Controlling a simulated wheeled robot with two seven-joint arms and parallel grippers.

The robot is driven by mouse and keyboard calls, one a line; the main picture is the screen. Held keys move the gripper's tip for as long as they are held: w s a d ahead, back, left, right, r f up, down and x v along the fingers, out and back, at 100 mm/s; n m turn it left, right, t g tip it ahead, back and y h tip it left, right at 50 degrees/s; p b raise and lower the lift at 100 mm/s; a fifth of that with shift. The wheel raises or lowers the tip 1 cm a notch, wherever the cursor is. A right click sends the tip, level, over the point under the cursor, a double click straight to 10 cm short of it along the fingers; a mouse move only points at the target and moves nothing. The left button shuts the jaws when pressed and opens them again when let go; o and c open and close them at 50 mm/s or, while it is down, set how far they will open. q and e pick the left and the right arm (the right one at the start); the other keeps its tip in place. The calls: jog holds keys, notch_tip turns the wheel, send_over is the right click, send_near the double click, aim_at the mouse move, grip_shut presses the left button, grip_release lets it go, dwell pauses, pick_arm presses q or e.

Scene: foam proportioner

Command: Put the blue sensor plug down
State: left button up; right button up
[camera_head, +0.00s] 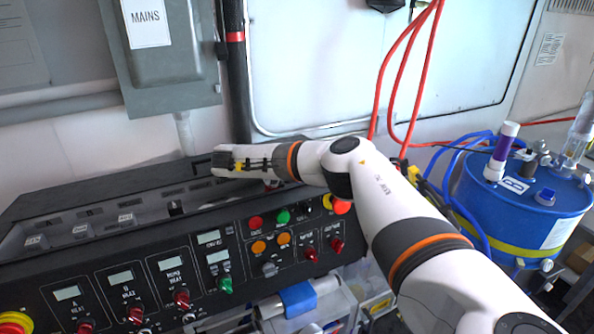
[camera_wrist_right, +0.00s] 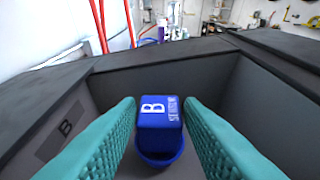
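The blue sensor plug (camera_wrist_right: 159,112) sits upright in a dark, walled bay, with a white "B" and smaller lettering on its face. My right gripper's teal fingers (camera_wrist_right: 160,103) stand on either side of it, with narrow gaps beside the plug, so they look open around it. A "B" label (camera_wrist_right: 66,127) is on the bay's left wall. In the head view my right gripper (camera_head: 243,162) is over the back of the black console (camera_head: 100,205); the plug and fingertips cannot be made out there. My left gripper is in neither view.
The console front carries several knobs, displays and buttons (camera_head: 283,216). A grey MAINS box (camera_head: 165,65) and a black pipe (camera_head: 237,85) stand behind my gripper. Red hoses (camera_head: 391,85) hang behind my arm. A blue drum (camera_head: 515,205) stands at the right.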

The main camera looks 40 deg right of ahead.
jog(key=shift+o, duration=1.3)
jog(key=b+v, duration=0.2)
jog(key=v, duration=1)
jog(key=shift+b, duration=0.35)
